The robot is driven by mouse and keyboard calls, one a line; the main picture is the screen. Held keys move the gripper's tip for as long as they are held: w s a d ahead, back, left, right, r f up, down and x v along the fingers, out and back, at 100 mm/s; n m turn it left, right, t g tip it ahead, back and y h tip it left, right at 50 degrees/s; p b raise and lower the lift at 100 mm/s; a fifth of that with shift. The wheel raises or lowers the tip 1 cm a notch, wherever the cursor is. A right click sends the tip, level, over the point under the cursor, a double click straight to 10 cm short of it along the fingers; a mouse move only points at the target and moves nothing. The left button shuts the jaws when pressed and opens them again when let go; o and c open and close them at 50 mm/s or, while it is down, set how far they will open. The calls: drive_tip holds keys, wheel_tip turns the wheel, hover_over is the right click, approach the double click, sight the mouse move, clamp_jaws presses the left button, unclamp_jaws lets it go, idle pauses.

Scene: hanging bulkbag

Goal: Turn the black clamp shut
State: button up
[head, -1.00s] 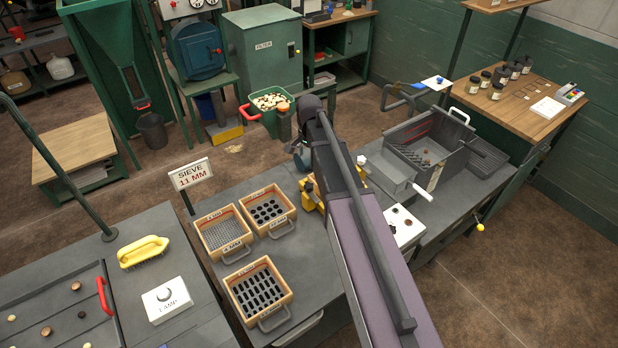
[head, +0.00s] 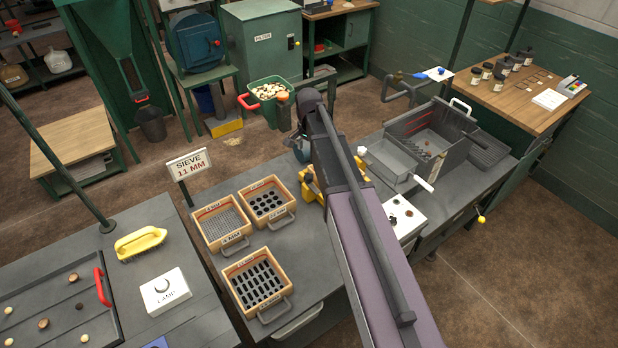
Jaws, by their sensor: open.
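I cannot make out the black clamp in the head view, and no hanging bag shows. My arm (head: 365,230) reaches from the lower right up to a dark joint near the middle and covers what lies behind it. My gripper's fingers are not visible. A yellow device (head: 313,188) on the bench is partly hidden behind my arm. I cannot tell what it is.
Wooden-framed sieves (head: 258,280) stand on the grey bench left of my arm, near a sieve sign (head: 187,164). A grey open box (head: 425,130) stands on the right. A green bin (head: 268,97) of pale pieces lies beyond. Brown floor at lower right is clear.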

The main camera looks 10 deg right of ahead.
sight(309, 176)
drive_tip(key=shift+f+b, duration=5.55)
drive_tip(key=shift+f, duration=0.3)
drive_tip(key=c, duration=1.1)
